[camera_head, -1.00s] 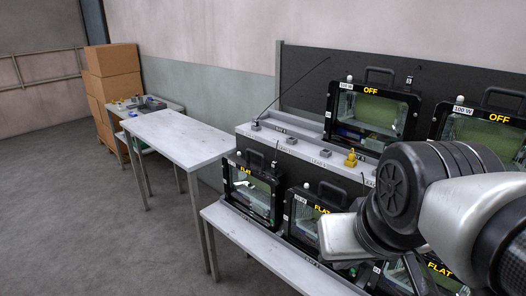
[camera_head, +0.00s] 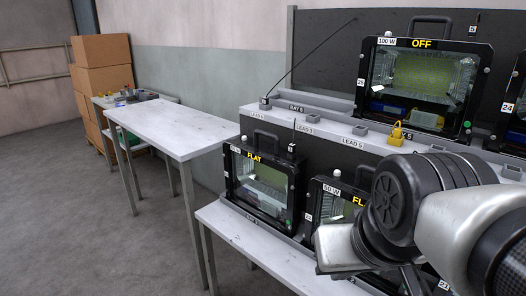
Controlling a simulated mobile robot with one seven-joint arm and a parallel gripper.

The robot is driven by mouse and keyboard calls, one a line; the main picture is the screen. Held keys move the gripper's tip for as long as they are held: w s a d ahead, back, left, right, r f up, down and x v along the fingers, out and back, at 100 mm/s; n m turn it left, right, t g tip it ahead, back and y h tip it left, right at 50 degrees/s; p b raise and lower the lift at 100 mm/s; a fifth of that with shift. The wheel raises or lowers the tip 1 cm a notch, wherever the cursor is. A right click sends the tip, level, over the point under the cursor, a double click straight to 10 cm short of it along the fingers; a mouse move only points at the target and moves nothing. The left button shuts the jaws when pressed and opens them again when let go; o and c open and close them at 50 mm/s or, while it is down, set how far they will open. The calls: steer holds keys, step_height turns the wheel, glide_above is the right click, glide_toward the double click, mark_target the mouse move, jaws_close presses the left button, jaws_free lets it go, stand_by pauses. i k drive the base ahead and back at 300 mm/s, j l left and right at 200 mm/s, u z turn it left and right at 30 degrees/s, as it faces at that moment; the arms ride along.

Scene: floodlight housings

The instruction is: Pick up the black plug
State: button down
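A small dark piece (camera_head: 265,101) sits at the left end of the upper grey shelf, at the foot of a thin black lead (camera_head: 312,58) that rises to the right. It may be the black plug, but it is too small to be sure. A yellow plug (camera_head: 397,133) stands on the same shelf further right, among small grey sockets (camera_head: 360,130). My arm comes in from the lower right, in front of the lower floodlights and well apart from the dark piece. My gripper's fingers do not show.
A floodlight marked OFF (camera_head: 417,85) stands on the upper shelf. Floodlights marked FLAT (camera_head: 258,185) stand on the lower bench (camera_head: 262,250). A bare grey table (camera_head: 175,130) is at left, with cardboard boxes (camera_head: 103,75) behind. The floor at left is clear.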

mark_target(291, 148)
steer(key=z, duration=0.6)
steer(key=j+z, duration=0.2)
steer(key=z, duration=0.25)
steer(key=i+j+z, duration=0.1)
steer(key=j+z, duration=0.15)
steer(key=z, duration=0.2)
steer(key=j+z, duration=0.25)
steer(key=z, duration=0.2)
steer(key=j+z, duration=0.2)
steer(key=j, duration=0.15)
steer(key=k+j+z, duration=0.15)
steer(key=j, duration=0.2)
steer(key=k+j+z, duration=0.2)
steer(key=j, duration=0.15)
steer(key=i, duration=0.1)
